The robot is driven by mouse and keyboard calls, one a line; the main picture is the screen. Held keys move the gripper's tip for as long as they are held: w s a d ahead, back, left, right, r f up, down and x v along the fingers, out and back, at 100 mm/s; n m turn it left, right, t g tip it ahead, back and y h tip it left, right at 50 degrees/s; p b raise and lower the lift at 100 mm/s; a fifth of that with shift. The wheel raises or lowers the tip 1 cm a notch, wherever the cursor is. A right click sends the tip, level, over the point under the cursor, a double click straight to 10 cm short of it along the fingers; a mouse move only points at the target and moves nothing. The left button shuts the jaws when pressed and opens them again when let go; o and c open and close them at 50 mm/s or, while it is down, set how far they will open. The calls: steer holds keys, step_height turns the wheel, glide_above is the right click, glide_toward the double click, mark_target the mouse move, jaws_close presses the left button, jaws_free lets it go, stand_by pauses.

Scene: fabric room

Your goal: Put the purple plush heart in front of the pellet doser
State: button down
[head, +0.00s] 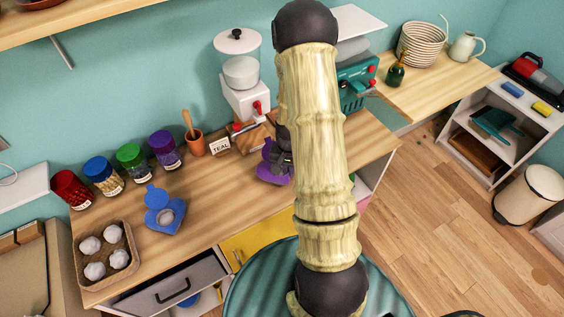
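The pellet doser (244,98), a white machine with a clear hopper and red knob, stands at the back of the counter, behind and left of my gripper.
A TEAL card (220,146) and terracotta pot (196,144) stand left of the doser. Several coloured jars (130,160) line the back. A blue heart-shaped item (165,213) and egg carton (105,255) lie at left. A teal machine (357,82) stands right. Counter (215,200) between is clear.

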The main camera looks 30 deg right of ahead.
steer(key=shift+w, duration=0.1)
steer(key=shift+w, duration=0.3)
steer(key=w+p, duration=0.1)
steer(key=w, duration=0.2)
steer(key=shift+a+r, duration=0.1)
steer(key=shift+w+f, duration=0.15)
steer(key=shift+f, duration=0.7)
steer(key=shift+f, duration=0.15)
steer(key=c, duration=1.6)
jaws_free()
